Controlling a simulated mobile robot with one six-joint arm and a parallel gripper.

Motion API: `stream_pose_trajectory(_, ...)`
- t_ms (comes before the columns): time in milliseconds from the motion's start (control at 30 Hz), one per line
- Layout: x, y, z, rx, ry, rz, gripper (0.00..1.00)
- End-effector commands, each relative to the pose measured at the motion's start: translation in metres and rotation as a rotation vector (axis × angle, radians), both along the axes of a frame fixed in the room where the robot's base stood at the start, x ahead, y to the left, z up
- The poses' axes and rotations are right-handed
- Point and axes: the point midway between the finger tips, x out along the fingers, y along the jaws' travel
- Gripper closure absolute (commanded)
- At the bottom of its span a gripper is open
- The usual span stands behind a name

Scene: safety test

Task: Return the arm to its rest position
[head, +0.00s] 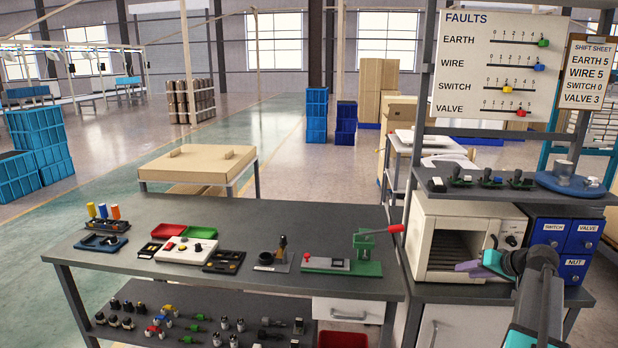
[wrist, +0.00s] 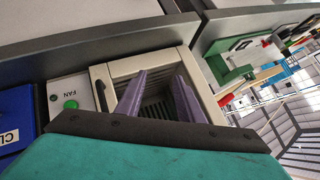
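My arm (head: 538,300) reaches in from the lower right in the head view. My gripper (head: 463,267) is at the front of the cream oven (head: 450,207), near its right side. In the wrist view, the two purple fingers of my gripper (wrist: 160,82) stand apart with nothing between them. The oven's open mouth (wrist: 152,108) and slatted inside show behind them. I cannot tell how far the fingertips are from the oven.
Blue drawers (head: 562,240) stand right of the oven. A shelf (head: 500,195) with several black parts and a blue plate (head: 570,183) is above. The workbench (head: 330,220) at left holds a green press (head: 367,255) with a red-tipped lever. The faults board (head: 500,60) hangs above.

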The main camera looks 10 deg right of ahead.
Motion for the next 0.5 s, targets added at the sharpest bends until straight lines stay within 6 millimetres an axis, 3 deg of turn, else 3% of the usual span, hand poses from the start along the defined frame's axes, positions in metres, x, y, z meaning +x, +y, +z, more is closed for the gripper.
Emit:
stream_pose_trajectory(100, 0.007, 0.041, -0.049, 0.031, 0.072, 0.032, 0.66)
stream_pose_trajectory(300, 0.010, 0.107, -0.123, 0.069, 0.195, 0.082, 0.66)
stream_pose_trajectory(500, 0.000, 0.173, -0.192, 0.095, 0.320, 0.131, 0.66)
